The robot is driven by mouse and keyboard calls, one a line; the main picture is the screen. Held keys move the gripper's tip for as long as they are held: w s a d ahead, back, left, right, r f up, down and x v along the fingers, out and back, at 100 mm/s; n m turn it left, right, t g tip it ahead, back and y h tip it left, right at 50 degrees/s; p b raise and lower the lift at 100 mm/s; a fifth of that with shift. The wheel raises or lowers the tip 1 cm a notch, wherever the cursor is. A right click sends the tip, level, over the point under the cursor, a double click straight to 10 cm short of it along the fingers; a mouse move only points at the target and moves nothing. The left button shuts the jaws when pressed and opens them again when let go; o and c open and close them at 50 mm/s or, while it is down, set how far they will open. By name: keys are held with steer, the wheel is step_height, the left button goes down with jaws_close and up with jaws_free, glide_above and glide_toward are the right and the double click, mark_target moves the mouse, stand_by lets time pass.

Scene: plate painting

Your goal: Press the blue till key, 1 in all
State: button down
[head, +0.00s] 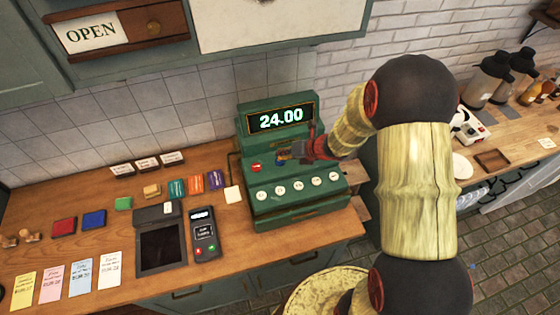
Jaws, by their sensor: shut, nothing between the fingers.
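The green till (300,206) stands on the wooden counter, and its display (282,117) reads 24.00. A red key (255,168) shows on the upper left of its sloped face, above a row of several round white keys. A small bluish patch, seemingly the blue key (281,162), shows right of the red key, mostly hidden by my gripper. My gripper (287,159) is shut and empty, reaching in from the right with its tips at or just over that patch. I cannot tell whether they touch it.
A card terminal (204,234) and a dark tablet stand (161,244) are left of the till. Red and blue pads, coloured blocks and paper slips lie further left on the counter. My arm covers the area right of the till.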

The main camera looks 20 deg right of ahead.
steer(key=shift+f+b, duration=0.45)
stand_by(0.4)
stand_by(0.3)
steer(key=shift+r+p, duration=0.65)
steer(key=shift+r, duration=0.3)
steer(key=shift+r+p, duration=1.9)
steer(key=shift+r, duration=0.65)
